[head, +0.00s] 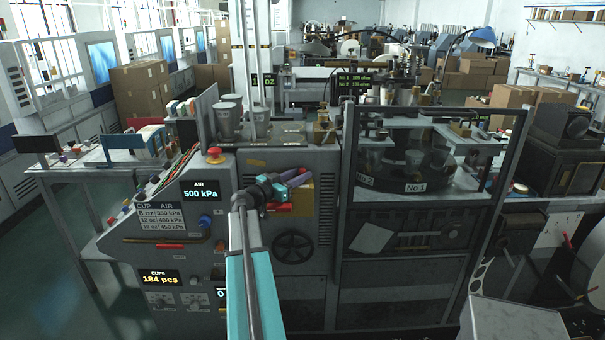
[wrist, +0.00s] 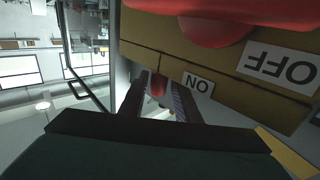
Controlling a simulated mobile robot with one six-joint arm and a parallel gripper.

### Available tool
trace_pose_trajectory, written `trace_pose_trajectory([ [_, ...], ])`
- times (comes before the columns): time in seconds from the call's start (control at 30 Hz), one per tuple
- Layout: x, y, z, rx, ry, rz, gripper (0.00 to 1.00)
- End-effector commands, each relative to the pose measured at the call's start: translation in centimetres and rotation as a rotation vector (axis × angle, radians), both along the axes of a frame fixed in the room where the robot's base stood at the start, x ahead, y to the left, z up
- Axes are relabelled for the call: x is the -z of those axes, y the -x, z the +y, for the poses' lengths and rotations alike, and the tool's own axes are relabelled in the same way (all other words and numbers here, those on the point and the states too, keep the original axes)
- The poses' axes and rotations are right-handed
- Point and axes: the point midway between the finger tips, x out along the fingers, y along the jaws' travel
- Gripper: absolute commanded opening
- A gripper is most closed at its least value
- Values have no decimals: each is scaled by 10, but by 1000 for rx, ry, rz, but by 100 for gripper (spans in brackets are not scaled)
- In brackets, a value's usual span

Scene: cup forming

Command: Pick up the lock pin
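My gripper (wrist: 160,92) reaches toward a tan panel (wrist: 225,62) with ON and OFF labels in the wrist view. Its two dark fingers are apart. A small red piece (wrist: 158,84), which looks like the lock pin, shows between the fingertips at the panel's edge. Gaps seem to show on both sides of it, so it does not look gripped. In the head view my gripper (head: 283,189) is at the machine's front, by a tan box (head: 303,199) and a red part (head: 279,208). The pin cannot be made out there.
A large red knob or handle (wrist: 215,30) sits on the panel close above the fingers in the wrist view. In the head view, a black handwheel (head: 293,248) is below my gripper and a red stop button (head: 214,154) is to its left.

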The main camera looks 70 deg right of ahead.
Motion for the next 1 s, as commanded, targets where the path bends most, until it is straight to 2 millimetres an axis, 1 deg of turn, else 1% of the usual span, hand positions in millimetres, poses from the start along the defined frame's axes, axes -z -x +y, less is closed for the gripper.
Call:
trace_pose_trajectory([
  [0.03, -2, 2, -6, 1, 0, 1, 29],
  [0.2, -1, 6, -12, 1, 0, -1, 29],
  [0.73, 0, 6, -12, 1, 0, -1, 29],
  [0.77, 0, 6, -12, 1, 0, -1, 26],
  [0.9, 0, 6, -12, 1, 0, -1, 2],
  [0.93, 0, 6, -12, 1, 0, -1, 0],
  [1.0, 0, 6, -12, 1, 0, -1, 0],
])
